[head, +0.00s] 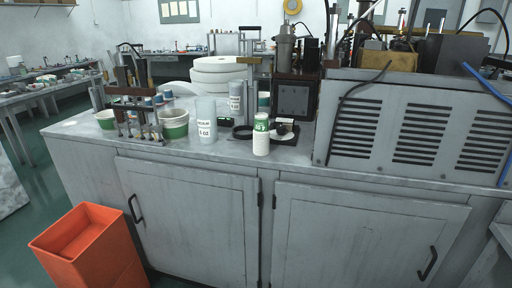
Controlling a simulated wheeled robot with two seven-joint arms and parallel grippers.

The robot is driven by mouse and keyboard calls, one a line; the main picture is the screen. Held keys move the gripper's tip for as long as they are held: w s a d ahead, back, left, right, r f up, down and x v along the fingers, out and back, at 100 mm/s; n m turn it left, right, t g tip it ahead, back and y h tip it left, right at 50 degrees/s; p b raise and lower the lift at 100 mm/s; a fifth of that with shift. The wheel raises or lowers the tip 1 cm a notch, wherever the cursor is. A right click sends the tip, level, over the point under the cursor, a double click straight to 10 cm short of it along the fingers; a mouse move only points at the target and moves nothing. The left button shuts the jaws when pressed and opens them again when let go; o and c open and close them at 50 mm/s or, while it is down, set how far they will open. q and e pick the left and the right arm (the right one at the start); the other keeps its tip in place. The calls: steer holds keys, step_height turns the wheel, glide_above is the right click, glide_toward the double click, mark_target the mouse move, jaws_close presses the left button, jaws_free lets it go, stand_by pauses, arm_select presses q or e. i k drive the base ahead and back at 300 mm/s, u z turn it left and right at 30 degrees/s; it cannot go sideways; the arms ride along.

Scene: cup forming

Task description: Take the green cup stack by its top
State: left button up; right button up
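A slim upright stack of white cups with a green printed band at its top (261,135) stands near the front edge of the grey bench top (232,159). A wider white tub with a green band (174,124) and another green-banded cup (106,119) stand further left. White cups marked 5 oz (207,120) stand between the wide tub and the slim stack. Neither of my grippers shows in the head view.
A metal clamp-like fixture (131,117) stands at the left. White rolls (218,76) and a dark square panel (292,99) are behind the stack. A vented grey machine (408,128) fills the right. An orange bin (90,247) stands on the floor.

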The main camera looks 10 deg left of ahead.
mark_target(261, 131)
steer(key=k, duration=0.8)
steer(key=u, duration=0.9)
steer(key=i, duration=1.05)
steer(key=z, duration=0.5)
steer(key=i, duration=0.95)
steer(key=z, duration=0.95)
